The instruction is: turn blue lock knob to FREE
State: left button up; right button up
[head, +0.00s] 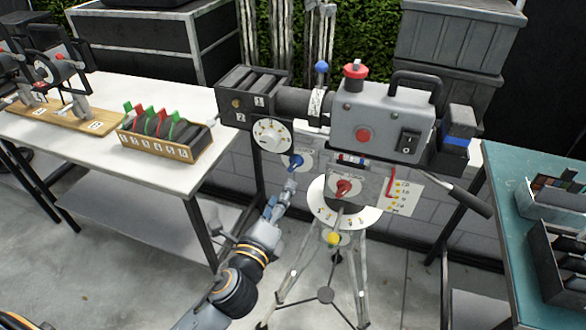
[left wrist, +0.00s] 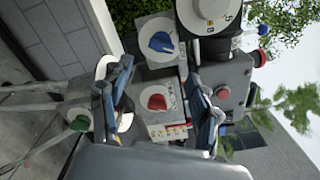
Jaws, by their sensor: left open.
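The blue lock knob (head: 296,160) sits on a small pale plate on the tripod head, left of the red knob (head: 344,188). In the left wrist view the blue knob (left wrist: 160,42) lies on a white round dial, and the red knob (left wrist: 157,102) shows between my fingers. My left gripper (head: 284,192) is open and empty, just below the blue knob and apart from it. Its two fingers (left wrist: 160,104) show in the left wrist view. The label letters by the blue knob are too small to read. My right gripper is out of view.
A grey camera (head: 385,120) with a black lens box (head: 250,95) tops the tripod. A yellow knob (head: 333,238) sits lower, and a black pan handle (head: 460,192) sticks out right. A white table (head: 75,135) stands left, a green table (head: 515,225) right.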

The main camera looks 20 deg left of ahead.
aim_at(294, 169)
pick_arm(q)
jog(key=w+p, duration=0.1)
jog(key=w, duration=0.8)
jog(key=shift+d, duration=0.15)
jog(key=c, duration=1.2)
